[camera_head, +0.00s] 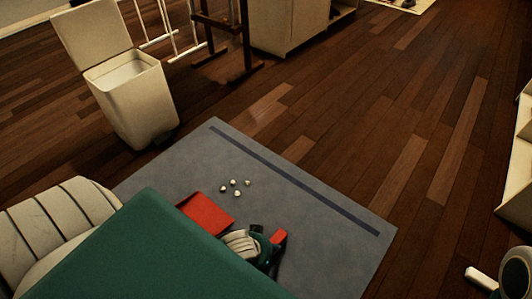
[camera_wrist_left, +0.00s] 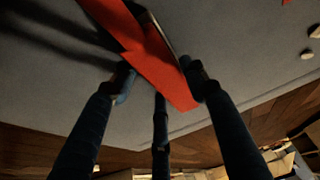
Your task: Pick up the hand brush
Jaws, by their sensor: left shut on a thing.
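The red hand brush (camera_wrist_left: 160,70) lies between the dark fingers of my left gripper (camera_wrist_left: 160,90) in the left wrist view. The gripper is shut on it, and a dark strip shows along one edge of the brush. In the head view the left gripper (camera_head: 268,247) is over the grey rug, with a red end of the brush (camera_head: 279,237) sticking out beside it. The rest of the brush is hidden there by the gripper. I cannot tell if the brush touches the rug. My right gripper does not show clearly in either view.
A red dustpan (camera_head: 207,209) lies left of the gripper. Several small pale balls (camera_head: 235,187) lie on the rug (camera_head: 330,240) behind it. An open white bin (camera_head: 133,100) stands at the back left. The wooden floor beyond the rug is largely clear.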

